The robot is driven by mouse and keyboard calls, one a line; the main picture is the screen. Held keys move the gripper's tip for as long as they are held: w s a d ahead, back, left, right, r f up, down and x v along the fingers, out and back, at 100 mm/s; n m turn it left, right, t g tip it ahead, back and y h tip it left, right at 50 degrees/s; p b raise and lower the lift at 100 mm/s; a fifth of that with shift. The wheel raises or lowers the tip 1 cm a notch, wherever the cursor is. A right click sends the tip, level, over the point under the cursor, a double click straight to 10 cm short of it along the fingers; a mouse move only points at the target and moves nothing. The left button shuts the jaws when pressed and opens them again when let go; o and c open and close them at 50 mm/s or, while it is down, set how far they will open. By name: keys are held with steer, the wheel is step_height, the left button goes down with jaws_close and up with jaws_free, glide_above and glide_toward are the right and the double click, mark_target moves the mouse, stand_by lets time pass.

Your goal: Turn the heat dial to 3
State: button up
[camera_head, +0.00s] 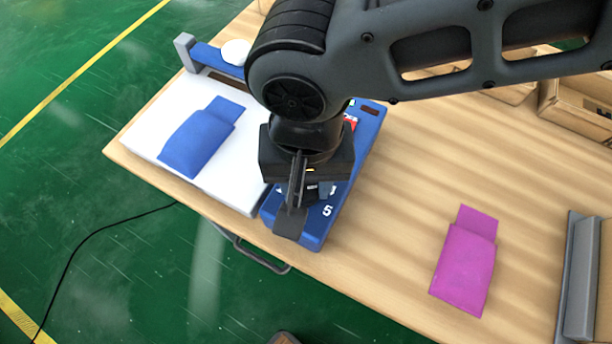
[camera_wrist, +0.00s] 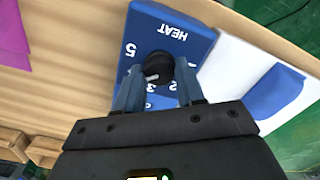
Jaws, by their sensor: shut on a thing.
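The dark round heat dial (camera_wrist: 157,66) sits on the blue control panel (camera_wrist: 190,48), below the white word HEAT, which appears upside down in the wrist view. A pale pointer mark shows on the dial's lower left side, and the numbers 5, 3 and 2 can be read around it. My gripper (camera_wrist: 159,74) is shut on the dial, one finger on each side. In the head view my gripper (camera_head: 296,203) is over the front part of the blue panel (camera_head: 314,234). There it hides the dial, and only the 5 shows clearly.
A blue pouch (camera_head: 200,137) lies on the white surface (camera_head: 163,110) left of the panel. A magenta pouch (camera_head: 465,264) lies on the wooden table (camera_head: 400,200) to the right. Cardboard boxes (camera_head: 580,98) stand at the back right. The table between panel and magenta pouch is clear.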

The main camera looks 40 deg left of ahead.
steer(key=shift+c, duration=0.8)
steer(key=shift+r+n+p, duration=0.1)
steer(key=shift+n+p, duration=0.2)
steer(key=n+p, duration=0.2)
steer(key=n, duration=0.1)
steer(key=shift+p, duration=0.4)
steer(key=n+p, duration=0.2)
steer(key=n, duration=0.4)
steer(key=shift+d, duration=0.1)
steer(key=o, duration=1)
